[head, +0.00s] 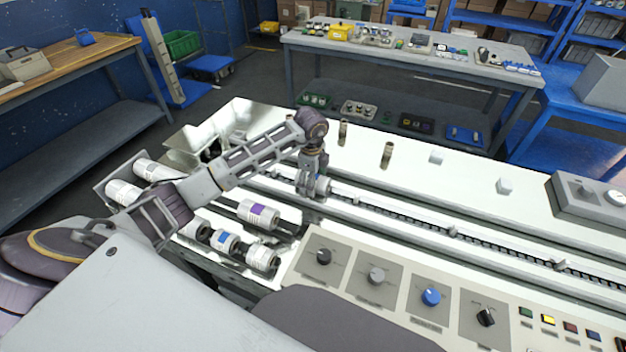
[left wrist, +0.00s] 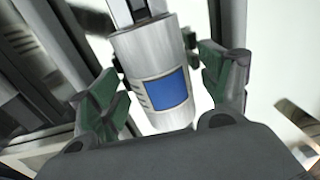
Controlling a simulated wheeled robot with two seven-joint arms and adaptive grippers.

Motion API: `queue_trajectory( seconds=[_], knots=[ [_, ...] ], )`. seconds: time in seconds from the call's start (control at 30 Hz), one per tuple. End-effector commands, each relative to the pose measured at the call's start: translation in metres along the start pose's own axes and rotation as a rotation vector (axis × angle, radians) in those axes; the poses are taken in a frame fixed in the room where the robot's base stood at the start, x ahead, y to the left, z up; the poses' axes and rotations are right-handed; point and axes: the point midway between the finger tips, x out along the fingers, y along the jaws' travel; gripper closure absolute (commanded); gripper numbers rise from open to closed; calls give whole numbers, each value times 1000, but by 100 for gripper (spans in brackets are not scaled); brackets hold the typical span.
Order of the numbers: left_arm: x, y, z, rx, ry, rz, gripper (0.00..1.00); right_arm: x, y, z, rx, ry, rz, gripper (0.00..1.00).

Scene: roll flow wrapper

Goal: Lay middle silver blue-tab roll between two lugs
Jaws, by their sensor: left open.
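A silver roll with a blue tab (left wrist: 140,58) lies on the conveyor channel; its end also shows in the head view (head: 323,184). My left gripper (left wrist: 161,78) is open, with its green-padded fingers on either side of this roll and visible gaps to it. In the head view the gripper (head: 310,188) points down over the channel and hides part of the roll. Lugs show farther right along the channel, one at mid-length (head: 453,231) and one near the right (head: 559,264). The lugs beside the roll are not clear. My right gripper is not in view.
A rack at the left holds several rolls, including a purple-tab roll (head: 258,213) and another blue-tab roll (head: 225,242). A control panel (head: 400,290) with knobs stands in front. Two short posts (head: 387,154) rise behind the channel. The channel to the right is clear of rolls.

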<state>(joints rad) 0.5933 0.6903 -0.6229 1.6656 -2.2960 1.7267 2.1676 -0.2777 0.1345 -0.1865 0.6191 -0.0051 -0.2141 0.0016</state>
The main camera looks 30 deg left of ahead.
Motion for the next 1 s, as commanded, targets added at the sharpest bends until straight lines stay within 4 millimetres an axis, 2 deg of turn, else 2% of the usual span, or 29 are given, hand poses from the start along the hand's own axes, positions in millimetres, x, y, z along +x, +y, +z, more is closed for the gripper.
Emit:
queue_trajectory(
  seconds=[0.23,0.47,0.67,1.0],
  knots=[
    [1,1,0,0,-1,2,22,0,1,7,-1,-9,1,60],
    [-9,0,0,0,-1,0,22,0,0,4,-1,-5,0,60],
    [-30,0,0,1,-1,-1,22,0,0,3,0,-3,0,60],
    [-81,-1,0,0,0,-2,22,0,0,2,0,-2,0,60]
  ],
)
